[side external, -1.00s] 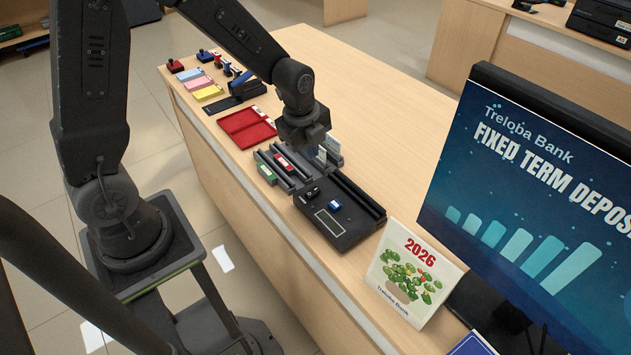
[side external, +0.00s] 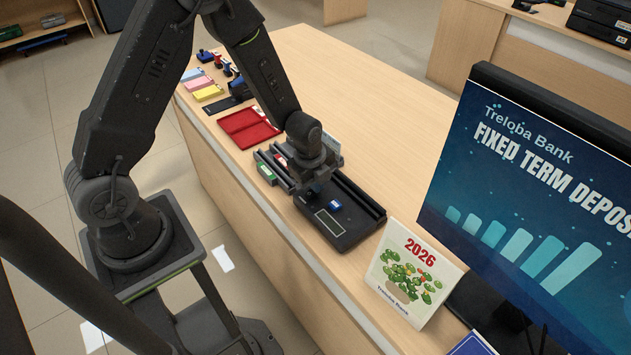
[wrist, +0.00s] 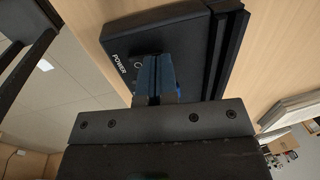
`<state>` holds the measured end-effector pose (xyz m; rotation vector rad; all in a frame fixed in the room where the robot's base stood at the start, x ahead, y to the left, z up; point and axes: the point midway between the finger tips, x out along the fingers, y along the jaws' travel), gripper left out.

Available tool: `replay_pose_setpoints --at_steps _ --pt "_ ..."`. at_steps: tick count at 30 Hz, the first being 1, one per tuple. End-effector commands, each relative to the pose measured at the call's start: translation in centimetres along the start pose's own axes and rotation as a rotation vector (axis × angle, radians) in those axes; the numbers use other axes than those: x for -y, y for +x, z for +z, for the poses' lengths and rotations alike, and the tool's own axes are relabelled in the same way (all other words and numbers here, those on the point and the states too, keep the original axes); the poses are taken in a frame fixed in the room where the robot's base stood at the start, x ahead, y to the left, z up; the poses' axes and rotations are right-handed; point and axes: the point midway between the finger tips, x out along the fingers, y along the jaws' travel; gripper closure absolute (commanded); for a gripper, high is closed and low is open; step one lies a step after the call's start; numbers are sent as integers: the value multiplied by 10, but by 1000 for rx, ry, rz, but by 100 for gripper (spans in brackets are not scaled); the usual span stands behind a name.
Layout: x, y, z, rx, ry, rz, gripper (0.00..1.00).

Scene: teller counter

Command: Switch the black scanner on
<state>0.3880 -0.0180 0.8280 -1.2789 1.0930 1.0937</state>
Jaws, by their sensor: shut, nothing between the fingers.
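The black scanner (side external: 358,222) lies flat on the counter, with a long groove along its far side, a grey panel and a small blue-and-white part (side external: 335,206) on top. My gripper (side external: 314,191) points down over its near-left corner and hides the small black part there. In the wrist view the scanner (wrist: 185,42) shows a white POWER label (wrist: 120,63) with a ring mark beside it. My shut, empty gripper (wrist: 157,80) is right by that label, its fingers covering what lies beneath. I cannot tell whether the fingertips touch the switch.
A grey tray with green and red items (side external: 266,172) adjoins the scanner on the left. A red open case (side external: 248,127) lies beyond it. A 2026 calendar (side external: 412,275) and a large monitor (side external: 535,190) stand to the right. The counter behind the scanner is clear.

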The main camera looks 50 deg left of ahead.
Motion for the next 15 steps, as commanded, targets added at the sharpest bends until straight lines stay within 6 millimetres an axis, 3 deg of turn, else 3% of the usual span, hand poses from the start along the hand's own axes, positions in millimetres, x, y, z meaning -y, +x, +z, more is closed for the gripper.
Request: replay_pose_setpoints --at_steps 15 --pt "0 4 0 -2 1 47 100"
